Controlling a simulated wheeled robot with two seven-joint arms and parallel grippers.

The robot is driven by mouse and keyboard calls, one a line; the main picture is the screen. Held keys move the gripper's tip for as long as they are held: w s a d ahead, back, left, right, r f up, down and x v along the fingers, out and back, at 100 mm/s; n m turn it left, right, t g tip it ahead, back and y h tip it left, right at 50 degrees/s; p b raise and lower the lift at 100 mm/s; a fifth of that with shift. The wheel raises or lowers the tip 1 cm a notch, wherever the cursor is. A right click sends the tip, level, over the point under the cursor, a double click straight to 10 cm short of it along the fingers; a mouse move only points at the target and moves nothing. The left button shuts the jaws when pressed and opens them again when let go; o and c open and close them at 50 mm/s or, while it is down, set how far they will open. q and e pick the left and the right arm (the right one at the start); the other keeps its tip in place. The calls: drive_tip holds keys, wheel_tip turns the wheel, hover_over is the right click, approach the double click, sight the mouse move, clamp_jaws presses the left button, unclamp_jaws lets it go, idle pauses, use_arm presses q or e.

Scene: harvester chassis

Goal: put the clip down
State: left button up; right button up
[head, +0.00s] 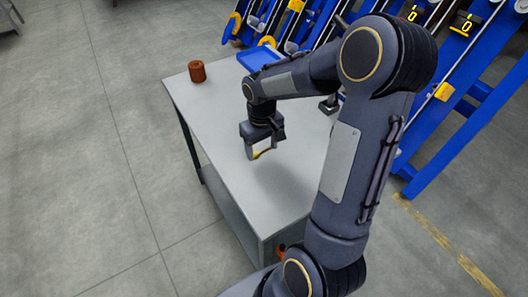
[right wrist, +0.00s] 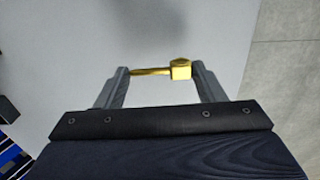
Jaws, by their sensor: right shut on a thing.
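My right gripper (head: 261,152) is over the middle of the grey table (head: 240,188) in the head view, fingers pointing down. It is shut on a yellow clip (head: 264,153), which shows small and partly hidden there. In the right wrist view the clip (right wrist: 160,71) is a thin gold bar with a blocky head at its right end. It lies across between the two fingertips of the gripper (right wrist: 160,78). The grey tabletop is behind it. I cannot tell whether the clip touches the table. My left gripper is not in view.
A reddish-brown cylinder (head: 197,71) stands at the table's far left corner. A blue tray (head: 260,56) lies at the far edge. Blue machine frames (head: 470,130) stand behind and to the right. The near and left tabletop is clear.

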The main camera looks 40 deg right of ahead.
sight(264, 160)
drive_tip(key=shift+w+d+f, duration=0.1)
drive_tip(key=shift+d+f, duration=0.1)
drive_tip(key=shift+f, duration=0.05)
drive_tip(key=shift+w+d+f, duration=0.1)
drive_tip(key=shift+d+f, duration=0.05)
drive_tip(key=shift+f, duration=0.75)
drive_tip(key=shift+w+d+f, duration=0.1)
drive_tip(key=shift+d+f, duration=0.05)
drive_tip(key=shift+f, duration=0.7)
drive_tip(key=o, duration=1)
drive_tip(key=shift+f, duration=0.1)
